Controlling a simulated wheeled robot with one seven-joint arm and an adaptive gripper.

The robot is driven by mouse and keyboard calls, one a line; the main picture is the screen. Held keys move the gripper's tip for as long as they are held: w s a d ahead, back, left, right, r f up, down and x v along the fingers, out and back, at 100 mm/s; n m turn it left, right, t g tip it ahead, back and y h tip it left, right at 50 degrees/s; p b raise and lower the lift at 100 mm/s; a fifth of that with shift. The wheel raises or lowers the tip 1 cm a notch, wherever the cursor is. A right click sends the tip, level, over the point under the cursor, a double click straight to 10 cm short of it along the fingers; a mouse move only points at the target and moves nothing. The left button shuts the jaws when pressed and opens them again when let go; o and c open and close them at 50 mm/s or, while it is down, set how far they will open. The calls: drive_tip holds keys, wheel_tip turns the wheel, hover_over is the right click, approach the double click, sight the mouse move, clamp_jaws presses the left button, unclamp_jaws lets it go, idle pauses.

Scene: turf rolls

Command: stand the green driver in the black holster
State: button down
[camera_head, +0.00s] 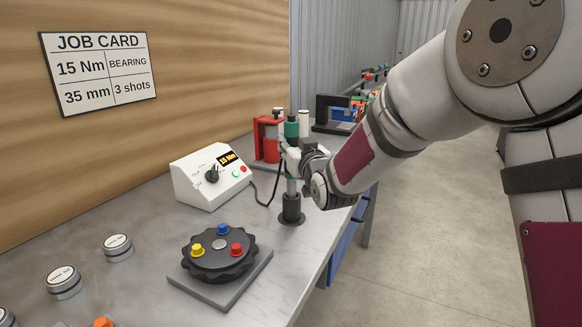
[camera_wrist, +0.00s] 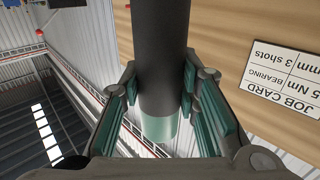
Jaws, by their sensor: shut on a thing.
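The green driver (camera_head: 291,130) stands upright, with a green top and a pale shaft below. My gripper (camera_head: 295,160) is shut around its middle. In the wrist view, the driver's dark barrel with a green band (camera_wrist: 160,128) lies between the two green-padded fingers of my gripper (camera_wrist: 160,100). The black holster (camera_head: 291,209) stands on the bench right below the driver. The lower shaft lines up with the holster's mouth and seems to meet it. I cannot tell how deep it sits. The gripper hides part of the driver.
A white controller box (camera_head: 211,176) with a black cable stands left of the holster. A black round fixture with coloured knobs (camera_head: 219,254) is in front. A red stand (camera_head: 267,138) is behind. The bench's right edge is close to the holster. A job card (camera_head: 99,72) hangs on the wall.

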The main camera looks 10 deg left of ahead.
drive_tip(key=shift+f, duration=2.05)
drive_tip(key=c, duration=1.2)
unclamp_jaws()
drive_tip(key=shift+f, duration=0.1)
drive_tip(key=shift+s+d, duration=0.1)
drive_tip(key=v, duration=1.1)
drive_tip(key=shift+s+d, duration=0.2)
drive_tip(key=shift+s, duration=0.15)
